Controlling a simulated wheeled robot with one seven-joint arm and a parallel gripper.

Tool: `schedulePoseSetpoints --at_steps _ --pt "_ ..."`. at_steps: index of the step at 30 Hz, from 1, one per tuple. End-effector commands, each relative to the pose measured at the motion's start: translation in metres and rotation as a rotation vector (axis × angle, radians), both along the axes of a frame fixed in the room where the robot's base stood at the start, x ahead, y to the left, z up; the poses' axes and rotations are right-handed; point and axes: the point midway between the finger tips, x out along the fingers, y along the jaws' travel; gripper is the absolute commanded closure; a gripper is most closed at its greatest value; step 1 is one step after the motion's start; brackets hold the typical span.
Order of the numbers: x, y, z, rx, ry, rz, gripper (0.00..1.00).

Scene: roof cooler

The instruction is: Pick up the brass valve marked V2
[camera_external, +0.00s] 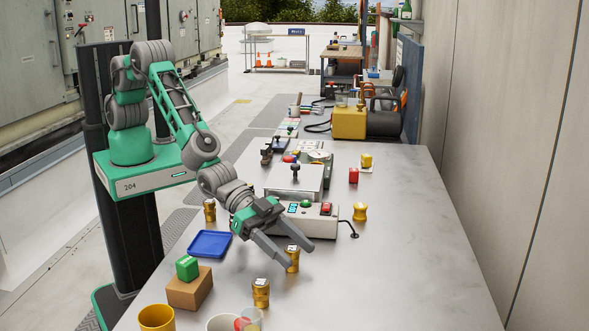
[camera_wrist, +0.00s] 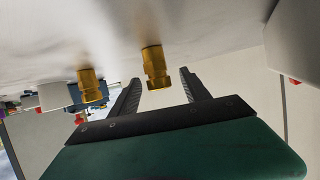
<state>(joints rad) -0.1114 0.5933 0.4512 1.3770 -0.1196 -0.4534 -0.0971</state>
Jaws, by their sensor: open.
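One brass valve (camera_external: 293,259) is by my fingertips, another (camera_external: 261,293) is nearer the camera, and a third (camera_external: 209,211) is left of the grey box. Their tops have pale labels too small to read, so I cannot tell which is V2. My gripper (camera_external: 300,257) is open and empty, low over the table. In the wrist view, a brass valve (camera_wrist: 154,68) shows between the fingers of my gripper (camera_wrist: 160,76); contact is not visible. A second brass valve (camera_wrist: 88,87) is left of the fingers.
A blue tray (camera_external: 210,244) and a green block (camera_external: 187,267) on a cardboard box (camera_external: 190,290) are to the left. A grey box with buttons (camera_external: 310,221) is behind my gripper. The table's right side is clear.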

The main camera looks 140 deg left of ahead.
Motion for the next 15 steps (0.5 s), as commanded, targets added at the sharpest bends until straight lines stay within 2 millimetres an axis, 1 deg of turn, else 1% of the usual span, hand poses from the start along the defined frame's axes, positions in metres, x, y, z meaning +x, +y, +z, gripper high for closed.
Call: schedulePoseSetpoints --at_steps 3,6,13,15 --pt "0.016 0.003 -0.007 0.000 0.001 0.000 0.45" --pt "0.025 0.005 -0.011 -0.001 0.001 -0.001 0.45" --pt "0.027 0.006 -0.012 -0.001 0.001 -0.001 0.45" --pt "0.027 0.006 -0.012 -0.001 0.001 -0.001 0.50"
